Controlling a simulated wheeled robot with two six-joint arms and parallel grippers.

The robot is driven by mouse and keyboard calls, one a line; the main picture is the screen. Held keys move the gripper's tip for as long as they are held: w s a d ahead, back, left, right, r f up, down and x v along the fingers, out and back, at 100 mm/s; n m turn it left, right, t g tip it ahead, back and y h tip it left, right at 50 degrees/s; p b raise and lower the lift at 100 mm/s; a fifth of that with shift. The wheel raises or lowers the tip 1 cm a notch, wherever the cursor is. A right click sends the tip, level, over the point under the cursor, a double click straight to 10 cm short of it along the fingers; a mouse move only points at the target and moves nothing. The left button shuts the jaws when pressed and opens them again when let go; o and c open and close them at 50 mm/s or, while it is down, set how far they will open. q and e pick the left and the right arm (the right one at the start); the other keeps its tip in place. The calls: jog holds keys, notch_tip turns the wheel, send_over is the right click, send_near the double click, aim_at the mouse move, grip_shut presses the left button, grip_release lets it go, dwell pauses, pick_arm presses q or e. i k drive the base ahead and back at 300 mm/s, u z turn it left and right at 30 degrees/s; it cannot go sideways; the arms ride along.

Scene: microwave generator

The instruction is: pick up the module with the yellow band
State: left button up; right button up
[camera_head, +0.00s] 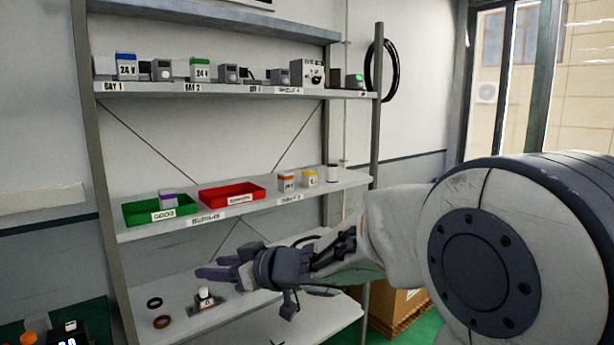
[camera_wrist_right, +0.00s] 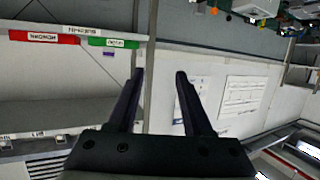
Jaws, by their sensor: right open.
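The module with the yellow band (camera_head: 309,179) stands upright on the middle shelf in the head view, to the right of the red tray. A similar module with an orange band (camera_head: 286,182) stands just left of it. My right gripper (camera_head: 217,268) is below the middle shelf's front edge in the head view, pointing left, apart from the module. In the right wrist view its two fingers (camera_wrist_right: 160,76) are spread with nothing between them. The yellow-banded module cannot be made out in the wrist view. My left gripper is not in view.
A green tray (camera_head: 160,210) holding a purple-banded module (camera_head: 168,198) and a red tray (camera_head: 232,195) share the middle shelf. The lower shelf (camera_head: 240,302) holds rings and a small bottle. A cardboard box (camera_head: 398,306) is below.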

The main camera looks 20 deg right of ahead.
aim_at(310, 175)
jog(key=z, duration=0.55)
jog(key=i, duration=1.35)
jog(key=z, duration=0.4)
jog(key=i, duration=1.15)
jog(key=u, duration=0.2)
